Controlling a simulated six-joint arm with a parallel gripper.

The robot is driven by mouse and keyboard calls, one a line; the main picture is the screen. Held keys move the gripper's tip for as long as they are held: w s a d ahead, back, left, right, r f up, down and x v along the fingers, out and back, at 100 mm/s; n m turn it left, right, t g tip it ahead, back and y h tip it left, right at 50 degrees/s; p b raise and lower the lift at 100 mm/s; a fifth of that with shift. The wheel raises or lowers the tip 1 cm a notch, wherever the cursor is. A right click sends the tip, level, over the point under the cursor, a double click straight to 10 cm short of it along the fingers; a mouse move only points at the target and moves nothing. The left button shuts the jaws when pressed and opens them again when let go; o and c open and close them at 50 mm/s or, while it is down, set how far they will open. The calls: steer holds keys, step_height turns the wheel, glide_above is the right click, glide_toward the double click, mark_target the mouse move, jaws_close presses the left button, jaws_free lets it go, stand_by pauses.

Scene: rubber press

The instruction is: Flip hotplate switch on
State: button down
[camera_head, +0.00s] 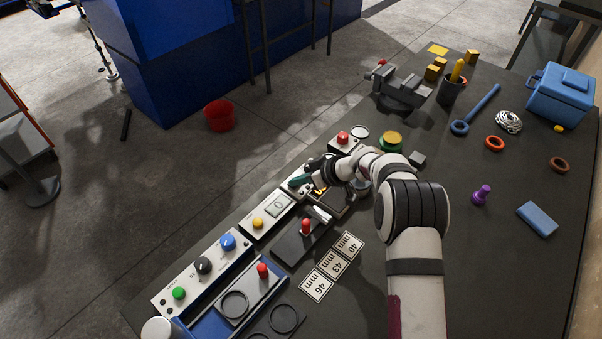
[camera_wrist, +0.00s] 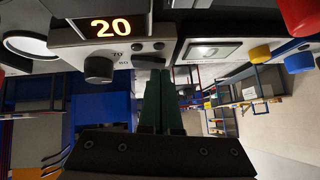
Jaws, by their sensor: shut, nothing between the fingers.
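The white control box with the lit orange "20" display (camera_wrist: 111,27) is at the upper left in the wrist view. I cannot tell which part is the hotplate switch. My gripper's green fingers (camera_wrist: 160,76) are shut and empty, with their tips just in front of that face, near the small controls. Whether they touch is unclear. In the head view my gripper (camera_head: 297,182) is over the white box, and my arm hides much of it.
Beside it is a white panel with a yellow button (camera_head: 257,223). A panel with blue (camera_head: 228,242), black and green knobs is further left. A red-knobbed lever (camera_head: 306,227) stands near the arm. A grey vise (camera_head: 401,91) is behind. The table's right side has free room between loose parts.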

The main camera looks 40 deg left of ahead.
steer(key=shift+s+f, duration=0.2)
steer(key=shift+f, duration=0.15)
steer(key=shift+w, duration=0.1)
steer(key=shift+w+r, duration=0.25)
steer(key=shift+w, duration=0.45)
